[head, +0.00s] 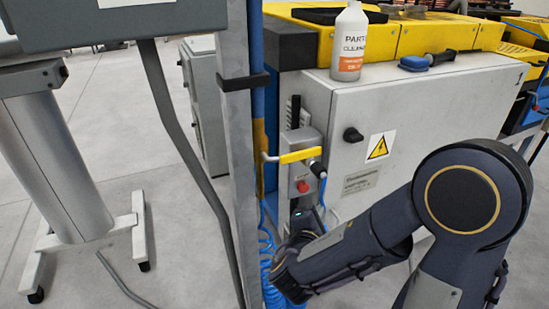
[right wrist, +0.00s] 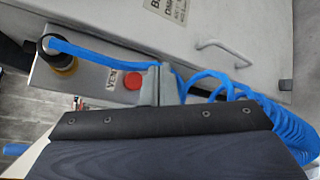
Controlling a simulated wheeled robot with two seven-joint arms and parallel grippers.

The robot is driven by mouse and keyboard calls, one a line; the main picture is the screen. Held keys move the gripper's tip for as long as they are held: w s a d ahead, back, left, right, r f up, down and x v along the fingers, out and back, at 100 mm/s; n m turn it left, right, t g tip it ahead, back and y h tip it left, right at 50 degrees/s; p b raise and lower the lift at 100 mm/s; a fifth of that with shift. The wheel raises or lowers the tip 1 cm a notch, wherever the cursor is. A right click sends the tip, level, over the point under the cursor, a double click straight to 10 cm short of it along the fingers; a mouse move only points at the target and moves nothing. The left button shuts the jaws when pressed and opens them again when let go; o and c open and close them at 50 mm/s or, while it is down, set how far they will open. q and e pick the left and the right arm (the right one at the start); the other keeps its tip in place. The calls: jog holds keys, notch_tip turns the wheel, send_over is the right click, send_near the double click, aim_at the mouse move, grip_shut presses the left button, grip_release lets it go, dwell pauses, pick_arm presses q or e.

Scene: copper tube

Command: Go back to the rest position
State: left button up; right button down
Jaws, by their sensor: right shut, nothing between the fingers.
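My right arm comes in from the right in the head view. Its wrist and gripper (head: 290,274) are low beside the blue coiled hose (head: 268,252), in front of the cabinet's left edge. The fingers are mostly hidden there; the gripper is shut and empty. In the right wrist view a dark panel with screws, part of my own arm or hand, fills the bottom. Beyond it show a grey control box (right wrist: 98,80), a red button (right wrist: 132,82) and the blue hose (right wrist: 285,125). My left gripper is in neither view.
A grey cabinet (head: 420,110) with a warning sign stands close to my right arm. A white bottle (head: 350,45) and a blue-handled tool (head: 425,61) rest on top. A grey post (head: 240,130) stands near; open floor (head: 170,240) lies left.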

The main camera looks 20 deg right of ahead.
jog(key=s+d+f+m+g, duration=0.3)
jog(key=s+d+m+g, duration=0.4)
jog(key=s, duration=0.3)
jog(key=s+a+f+m+g+y, duration=0.1)
jog(key=s+a+m+y, duration=0.2)
jog(key=s+m+y, duration=0.15)
jog(key=s+a+f+m+g+y, duration=0.1)
jog(key=s+a+m+g+y, duration=0.1)
jog(key=s+a+m+y, duration=0.3)
jog(key=a+r+m+t+y, duration=0.2)
jog(key=a+r+t+y, duration=0.2)
jog(key=a+r, duration=0.15)
notch_tip(320, 180, up, 18)
jog(key=p, duration=1.8)
jog(key=shift+s+r+p, duration=0.2)
jog(key=shift+s+p, duration=0.05)
jog(key=shift+p, duration=0.1)
jog(key=shift+d+n, duration=0.1)
jog(key=shift+n, duration=0.15)
